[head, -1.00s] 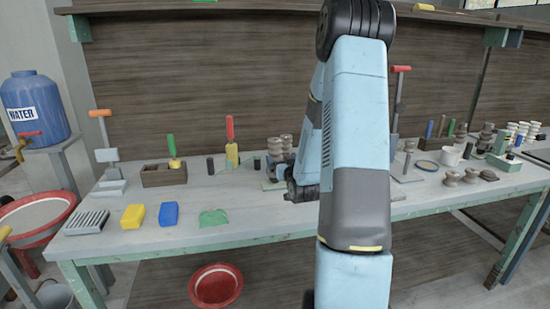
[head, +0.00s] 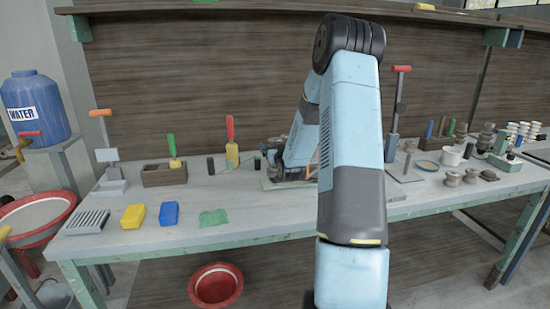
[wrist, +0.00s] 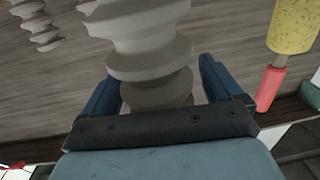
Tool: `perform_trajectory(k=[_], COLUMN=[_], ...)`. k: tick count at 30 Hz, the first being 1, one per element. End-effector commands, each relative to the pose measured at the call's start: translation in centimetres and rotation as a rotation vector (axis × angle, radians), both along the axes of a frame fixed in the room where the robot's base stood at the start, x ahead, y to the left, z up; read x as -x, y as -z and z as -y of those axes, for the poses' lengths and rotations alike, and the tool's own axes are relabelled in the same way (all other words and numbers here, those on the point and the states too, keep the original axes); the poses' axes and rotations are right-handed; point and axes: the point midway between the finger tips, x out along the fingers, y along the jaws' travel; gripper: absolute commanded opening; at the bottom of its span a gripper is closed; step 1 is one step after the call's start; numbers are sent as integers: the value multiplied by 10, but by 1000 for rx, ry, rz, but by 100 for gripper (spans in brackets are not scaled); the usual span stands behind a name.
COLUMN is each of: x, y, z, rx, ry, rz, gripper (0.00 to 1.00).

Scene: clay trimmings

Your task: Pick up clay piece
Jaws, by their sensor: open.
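A grey-beige clay piece (wrist: 150,42) with spiral ridges fills the middle of the wrist view. My gripper (wrist: 163,70) is open, with one blue finger on each side of the lower part of this piece. I cannot tell whether either finger touches it. Its lower end is hidden behind the gripper body. A second ridged clay piece (wrist: 38,24) stands apart at the upper left of the wrist view. In the head view my gripper (head: 272,160) is at the middle of the bench, partly hidden by my arm, and the clay there is mostly covered.
A red-handled tool with a yellow part (head: 231,143) stands just left of the gripper; it also shows in the wrist view (wrist: 294,25). A green cloth (head: 213,217), blue block (head: 169,213) and yellow block (head: 133,215) lie nearer the bench's front edge.

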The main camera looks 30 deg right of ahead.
Motion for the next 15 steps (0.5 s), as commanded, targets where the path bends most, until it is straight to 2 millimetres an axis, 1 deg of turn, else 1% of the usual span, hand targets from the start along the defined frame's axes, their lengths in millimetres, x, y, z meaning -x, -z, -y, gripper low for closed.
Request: perform_trajectory(k=[7, 8, 15], x=[-2, -2, -2], y=[0, 0, 0], z=[1, 1, 1], rx=[0, 0, 0], ry=[0, 0, 1], rz=[0, 0, 0], gripper=[93, 91, 68])
